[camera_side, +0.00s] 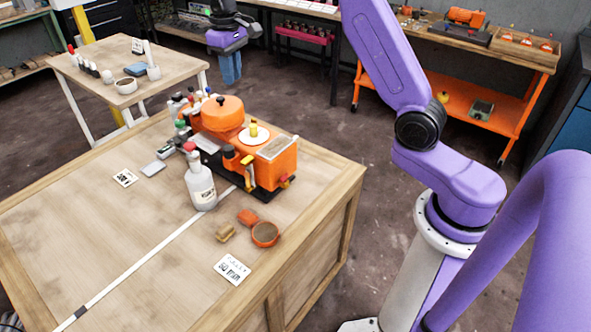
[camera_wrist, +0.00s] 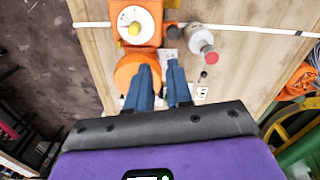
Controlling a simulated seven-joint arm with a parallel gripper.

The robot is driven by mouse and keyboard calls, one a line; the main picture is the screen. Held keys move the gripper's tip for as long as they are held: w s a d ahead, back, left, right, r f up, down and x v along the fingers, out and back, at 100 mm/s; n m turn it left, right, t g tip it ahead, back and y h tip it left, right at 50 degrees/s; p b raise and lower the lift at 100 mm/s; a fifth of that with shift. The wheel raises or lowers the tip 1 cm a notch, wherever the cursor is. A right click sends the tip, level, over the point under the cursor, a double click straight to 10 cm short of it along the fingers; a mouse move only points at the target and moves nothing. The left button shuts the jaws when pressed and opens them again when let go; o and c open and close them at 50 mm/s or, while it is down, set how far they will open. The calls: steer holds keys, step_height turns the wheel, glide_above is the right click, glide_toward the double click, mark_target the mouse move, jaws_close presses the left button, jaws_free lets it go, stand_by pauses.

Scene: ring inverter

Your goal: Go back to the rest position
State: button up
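My gripper (camera_side: 231,80) is in the air beyond the far side of the wooden table in the side view, its blue fingers pointing down. In the wrist view the two fingers (camera_wrist: 161,66) are apart with nothing held between them, so it is open. No task object is named. The orange machine (camera_side: 275,163) stands on the table with its round orange lid (camera_side: 222,113), apart from my gripper. The wrist view shows the machine (camera_wrist: 135,42) ahead of the fingers, and the left finger partly covers the orange lid (camera_wrist: 131,69).
A white bottle (camera_side: 201,187) with a red cap stands beside the machine. An orange ring (camera_side: 265,234) and a small tan block (camera_side: 226,232) lie near the table's front right. The table's left (camera_side: 70,230) is mostly clear. A side table (camera_side: 105,55) holds small items.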

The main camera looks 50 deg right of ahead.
steer(key=s+a+r+n, duration=0.1)
steer(key=s+a+n, duration=0.3)
steer(key=s, duration=0.6)
steer(key=s+a+n, duration=0.1)
steer(key=s+a, duration=0.6)
steer(key=s, duration=0.2)
steer(key=s+d+f+n, duration=0.2)
steer(key=s, duration=0.9)
steer(key=s+d+f+n, duration=0.2)
steer(key=s+d+n, duration=0.1)
steer(key=s, duration=0.8)
steer(key=shift+s+d+f, duration=0.25)
steer(key=shift+s, duration=0.05)
